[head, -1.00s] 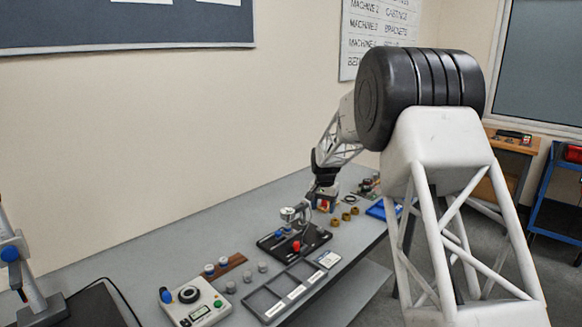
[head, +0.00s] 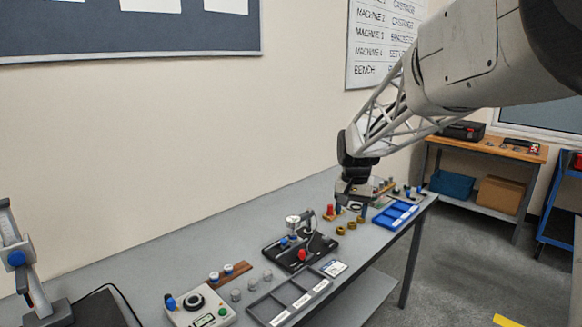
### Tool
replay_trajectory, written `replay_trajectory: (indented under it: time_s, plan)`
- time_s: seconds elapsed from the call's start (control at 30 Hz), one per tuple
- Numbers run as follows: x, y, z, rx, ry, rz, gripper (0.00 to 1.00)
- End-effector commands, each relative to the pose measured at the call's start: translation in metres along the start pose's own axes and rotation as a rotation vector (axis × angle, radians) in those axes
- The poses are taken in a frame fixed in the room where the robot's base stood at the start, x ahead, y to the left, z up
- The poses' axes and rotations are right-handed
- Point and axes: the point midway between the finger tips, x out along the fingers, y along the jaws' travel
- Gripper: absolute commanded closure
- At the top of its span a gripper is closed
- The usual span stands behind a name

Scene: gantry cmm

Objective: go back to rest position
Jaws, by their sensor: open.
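My gripper (head: 354,205) hangs from my arm over the far part of the grey bench (head: 190,243), in the head view. It is small and dark there, with its fingers pointing down. It is open, and I see nothing held in it. It is above or just behind several brass-coloured rings and near a red-topped piece (head: 329,211). Exact gaps to these are too small to tell.
A black fixture plate (head: 287,256) with a gauge stands mid-bench. A dark sorting tray (head: 262,310), a control box (head: 198,308) and a blue tray (head: 394,214) lie along the front. A wooden bench (head: 484,145) stands behind at the right. Bare bench shows at left.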

Motion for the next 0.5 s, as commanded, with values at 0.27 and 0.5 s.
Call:
replay_trajectory:
  time_s: [0.27,0.5]
  plan:
    - [-0.029,0.025,0.068,-0.044,0.025,-0.006,0.41]
    - [-0.045,0.046,0.126,-0.084,0.046,-0.009,0.41]
